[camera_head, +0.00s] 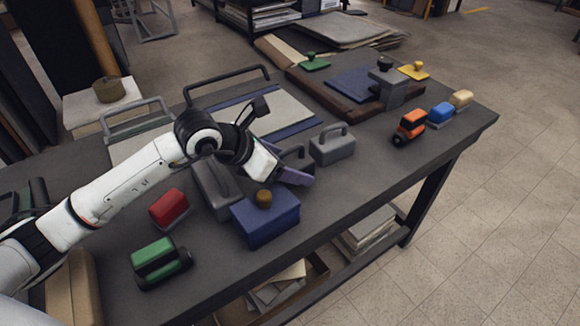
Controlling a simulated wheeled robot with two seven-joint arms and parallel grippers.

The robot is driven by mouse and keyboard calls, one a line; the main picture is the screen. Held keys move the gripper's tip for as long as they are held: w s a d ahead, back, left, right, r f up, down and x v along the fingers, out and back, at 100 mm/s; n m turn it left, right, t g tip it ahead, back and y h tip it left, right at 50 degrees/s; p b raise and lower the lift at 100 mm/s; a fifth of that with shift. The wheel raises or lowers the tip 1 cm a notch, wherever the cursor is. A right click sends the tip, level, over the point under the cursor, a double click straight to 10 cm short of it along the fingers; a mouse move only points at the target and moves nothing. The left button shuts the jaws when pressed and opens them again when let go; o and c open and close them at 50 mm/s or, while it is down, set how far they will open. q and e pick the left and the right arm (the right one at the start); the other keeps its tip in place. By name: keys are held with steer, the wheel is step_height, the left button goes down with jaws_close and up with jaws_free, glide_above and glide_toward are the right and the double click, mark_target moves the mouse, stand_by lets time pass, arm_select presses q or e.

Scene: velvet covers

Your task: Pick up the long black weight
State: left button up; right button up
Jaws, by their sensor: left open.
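A long, dark grey block (217,193) lies on the table just below my left wrist; it looks most like the long black weight, though my arm partly covers its far end. My left gripper (294,175) is open above the table, to the right of this block and near the back of a blue box (266,218) with a brown knob. A dark handle shows just behind the gripper, and what it belongs to is mostly hidden. I see no object between the jaws. My right gripper is out of view.
A grey weight with a handle (332,149) stands right of the gripper. A red block (169,208) and a green-and-black block (160,262) lie nearer the left front. Orange, blue (441,112) and tan blocks line the right end. Flat boards lie behind.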

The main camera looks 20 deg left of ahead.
arm_select(q)
steer(key=shift+w+d+f, duration=0.15)
steer(key=shift+w+f, duration=0.05)
steer(key=shift+f, duration=0.05)
jaws_close()
steer(key=shift+w+r, duration=0.15)
steer(key=shift+r, duration=0.2)
